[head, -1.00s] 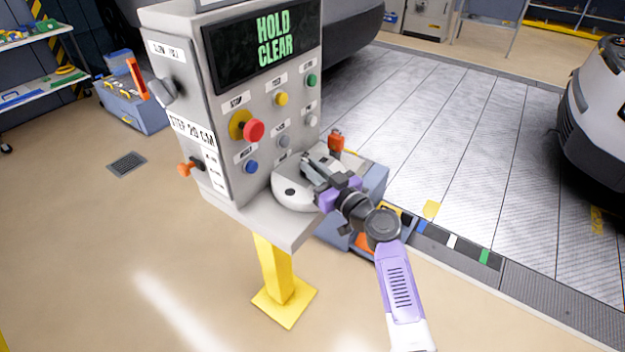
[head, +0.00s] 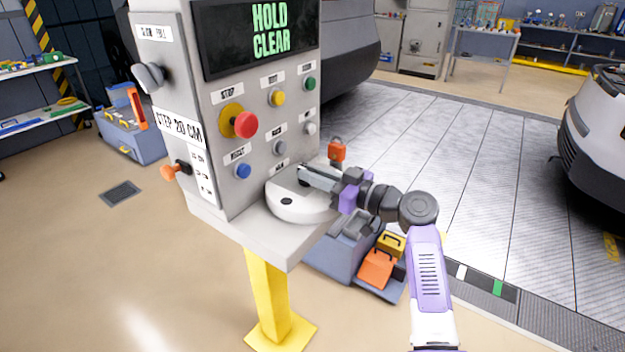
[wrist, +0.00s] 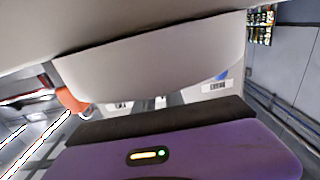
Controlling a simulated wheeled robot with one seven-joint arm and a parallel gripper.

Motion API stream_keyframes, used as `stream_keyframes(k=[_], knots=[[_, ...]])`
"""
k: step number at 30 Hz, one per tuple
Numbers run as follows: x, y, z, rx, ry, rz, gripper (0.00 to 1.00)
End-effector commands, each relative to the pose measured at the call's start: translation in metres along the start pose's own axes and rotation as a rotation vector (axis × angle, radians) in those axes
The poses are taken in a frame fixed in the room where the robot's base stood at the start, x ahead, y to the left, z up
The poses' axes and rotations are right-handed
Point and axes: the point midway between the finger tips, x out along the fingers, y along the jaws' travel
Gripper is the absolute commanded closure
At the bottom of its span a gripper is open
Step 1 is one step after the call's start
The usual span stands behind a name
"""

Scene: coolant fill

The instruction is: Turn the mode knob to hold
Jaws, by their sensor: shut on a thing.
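A white round knob-like piece (head: 290,212) with a black dot sits on the shelf of the grey control panel (head: 215,165). In the wrist view its pale curved body (wrist: 160,65) fills the upper part. My gripper (head: 303,178) reaches in from the right and is shut at its top; the exact contact is hidden. The panel's screen (head: 268,30) reads HOLD CLEAR. I cannot read any label naming the mode knob. A grey knob (head: 149,77) on the panel's left face stands apart from my gripper.
A red stop button (head: 244,124) and several coloured buttons are on the front face. An orange-handled lever (head: 175,171) sticks out left. An orange padlock-like thing (head: 337,150) stands behind my gripper. A toolbox (head: 345,250) lies below the shelf. The floor at left is open.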

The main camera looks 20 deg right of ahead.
Motion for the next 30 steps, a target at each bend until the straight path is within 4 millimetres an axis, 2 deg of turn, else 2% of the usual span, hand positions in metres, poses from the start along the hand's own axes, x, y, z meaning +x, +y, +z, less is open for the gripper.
stream_keyframes(k=[10, 11, 14, 24, 30], knots=[[0.000, 0.000, -0.004, -0.002, 0.006, -0.003, 1.00], [0.000, 0.000, -0.004, -0.002, 0.006, -0.003, 0.84], [0.000, 0.000, -0.004, -0.002, 0.005, -0.002, 0.65], [-0.002, 0.000, -0.001, 0.000, 0.002, -0.001, 0.65], [-0.025, 0.001, 0.001, -0.001, 0.001, 0.001, 0.65]])
